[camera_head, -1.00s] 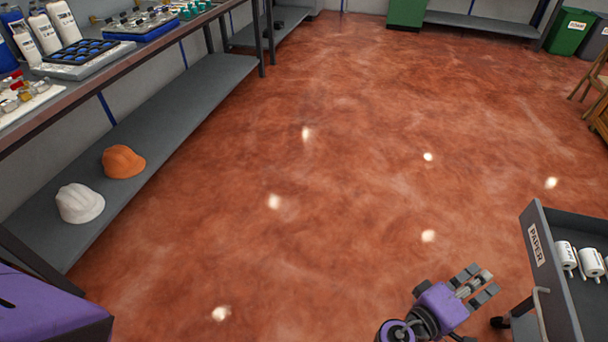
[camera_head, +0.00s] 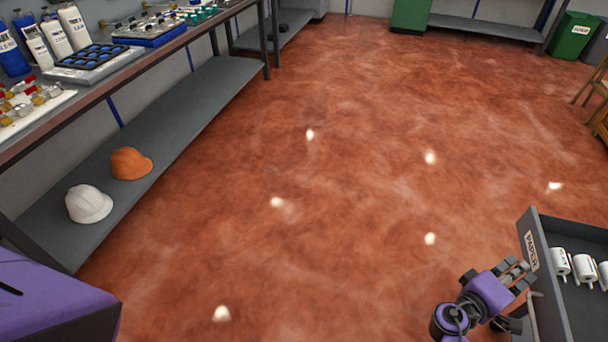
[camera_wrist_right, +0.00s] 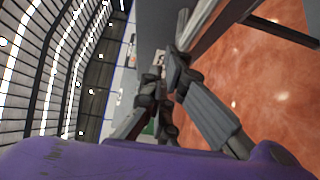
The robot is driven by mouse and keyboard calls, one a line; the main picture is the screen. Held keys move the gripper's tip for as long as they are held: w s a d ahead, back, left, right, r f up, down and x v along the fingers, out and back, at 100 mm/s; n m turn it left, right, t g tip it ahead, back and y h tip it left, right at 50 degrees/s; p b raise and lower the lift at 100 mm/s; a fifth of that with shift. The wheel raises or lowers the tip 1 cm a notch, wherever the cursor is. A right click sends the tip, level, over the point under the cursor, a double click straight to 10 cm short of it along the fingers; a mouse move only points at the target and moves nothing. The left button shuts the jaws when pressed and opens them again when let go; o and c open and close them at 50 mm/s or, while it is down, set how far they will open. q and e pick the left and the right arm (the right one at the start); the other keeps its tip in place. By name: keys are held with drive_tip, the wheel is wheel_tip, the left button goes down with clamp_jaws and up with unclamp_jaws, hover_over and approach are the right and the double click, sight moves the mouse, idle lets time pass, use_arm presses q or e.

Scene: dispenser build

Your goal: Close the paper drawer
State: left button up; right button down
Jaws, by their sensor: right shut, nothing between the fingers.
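The paper drawer (camera_head: 556,318) is dark grey and stands at the right edge of the head view, pulled out with its inside showing. Its front carries a "PAPER" label (camera_head: 531,251) and a pale bar handle (camera_head: 533,315). White rolls (camera_head: 584,268) lie inside it. My right gripper (camera_head: 516,270) is shut and empty, close beside the drawer front near the label and handle. Whether it touches is not clear. In the right wrist view the fingers (camera_wrist_right: 167,78) are close to a grey panel (camera_wrist_right: 155,25). My left gripper is not in view.
A long workbench (camera_head: 150,85) with bottles and trays runs along the left. Its lower shelf (camera_head: 190,115) holds a white helmet (camera_head: 88,204) and an orange helmet (camera_head: 130,163). Green bins (camera_head: 572,37) stand far back right. The red-brown floor (camera_head: 350,180) between is clear.

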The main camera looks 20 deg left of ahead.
drive_tip(key=shift+d, duration=0.1)
drive_tip(key=d+b, duration=0.1)
drive_tip(key=d, duration=0.3)
drive_tip(key=d+b, duration=0.1)
drive_tip(key=d, duration=0.4)
drive_tip(key=w+d+b, duration=0.1)
drive_tip(key=d, duration=0.3)
drive_tip(key=shift+d+f+b, duration=0.2)
drive_tip(key=shift+b, duration=0.15)
drive_tip(key=d+b, duration=0.1)
drive_tip(key=d, duration=0.3)
drive_tip(key=d+b, duration=0.1)
drive_tip(key=d, duration=0.3)
drive_tip(key=w+d+b, duration=0.1)
drive_tip(key=d+b, duration=0.1)
drive_tip(key=d, duration=0.1)
drive_tip(key=shift+d, duration=0.4)
drive_tip(key=d+b, duration=0.1)
drive_tip(key=d, duration=0.1)
drive_tip(key=shift+w+d+r, duration=0.1)
drive_tip(key=shift+d+r, duration=0.05)
drive_tip(key=shift+d, duration=0.5)
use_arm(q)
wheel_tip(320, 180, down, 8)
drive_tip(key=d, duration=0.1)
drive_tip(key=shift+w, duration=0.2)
use_arm(e)
drive_tip(key=shift+d+r, duration=0.15)
drive_tip(key=shift+r, duration=0.1)
